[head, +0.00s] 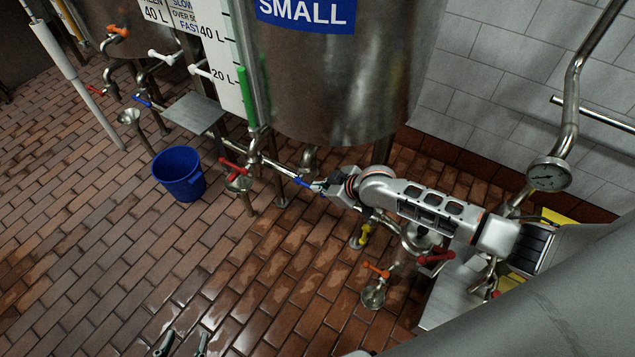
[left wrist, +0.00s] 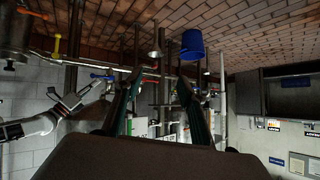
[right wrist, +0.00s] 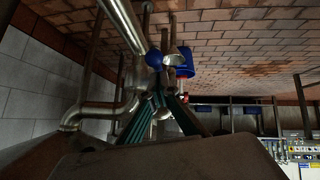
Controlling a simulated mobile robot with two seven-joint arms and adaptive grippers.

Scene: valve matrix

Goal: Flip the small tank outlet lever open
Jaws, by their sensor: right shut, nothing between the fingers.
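The steel small tank (head: 335,80) carries a blue SMALL label. A blue lever (head: 303,183) sits on the pipe below it, slanting down to the right; a blue part also shows just beyond the fingertips in the right wrist view (right wrist: 154,60). My right gripper (head: 319,187) is shut and empty, its tips at or very near the lever's right end; I cannot tell whether they touch. The tips also show in the right wrist view (right wrist: 160,98). My left gripper (head: 184,343) is open and empty over the floor at the bottom edge; its fingers stand apart in the left wrist view (left wrist: 155,92).
A blue bucket (head: 179,176) stands on the brick floor left of the lever. A red lever (head: 234,167) is close by on the left. The floor in front is clear.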

